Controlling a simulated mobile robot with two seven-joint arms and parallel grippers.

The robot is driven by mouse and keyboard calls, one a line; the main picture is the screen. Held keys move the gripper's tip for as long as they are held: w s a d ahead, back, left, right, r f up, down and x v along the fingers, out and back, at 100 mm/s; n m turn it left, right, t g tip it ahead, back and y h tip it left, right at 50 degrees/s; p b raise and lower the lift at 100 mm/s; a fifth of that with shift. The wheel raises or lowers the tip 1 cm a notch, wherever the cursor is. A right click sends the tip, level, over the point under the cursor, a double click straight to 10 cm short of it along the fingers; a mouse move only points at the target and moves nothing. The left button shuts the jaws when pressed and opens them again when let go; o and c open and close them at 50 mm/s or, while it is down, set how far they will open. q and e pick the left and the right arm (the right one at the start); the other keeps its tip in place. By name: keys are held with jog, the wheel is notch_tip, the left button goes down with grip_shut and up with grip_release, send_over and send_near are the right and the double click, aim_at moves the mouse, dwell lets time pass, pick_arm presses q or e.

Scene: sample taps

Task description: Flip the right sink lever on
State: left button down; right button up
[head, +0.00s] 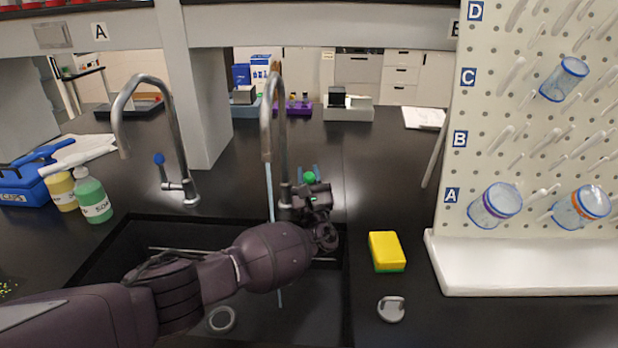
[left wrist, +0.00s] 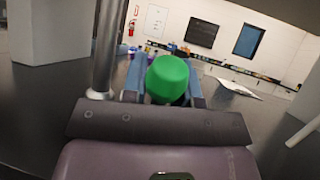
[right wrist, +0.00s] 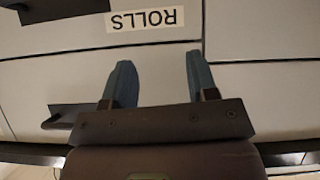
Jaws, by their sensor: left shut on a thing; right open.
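The right tap (head: 273,130) has a tall curved metal spout, and a thin pale-blue stream of water (head: 270,200) runs from it into the sink. Its lever has a green knob (head: 309,177) and sits at the right of the tap base. My left gripper (head: 308,172) is shut on this lever. In the left wrist view the green knob (left wrist: 167,76) is between the two blue-grey fingers, with the tap post (left wrist: 108,50) just left. My right gripper (right wrist: 158,82) is open and empty, facing a drawer front labelled ROLLS (right wrist: 145,19).
The left tap (head: 165,110) has a blue-knobbed lever (head: 159,160). The black sink (head: 105,245) lies under my left arm. A yellow sponge (head: 385,249), a drain plug (head: 391,309) and a pegboard with beakers (head: 470,120) are at the right. Soap bottles (head: 93,197) stand at the left.

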pick_arm(q)
jog(key=shift+s+y, duration=0.1)
jog(key=shift+y, duration=0.2)
jog(key=c, duration=0.9)
grip_release()
jog(key=shift+f, duration=0.1)
jog(key=v, duration=0.7)
jog(key=shift+f, duration=0.15)
jog(key=shift+s, duration=0.15)
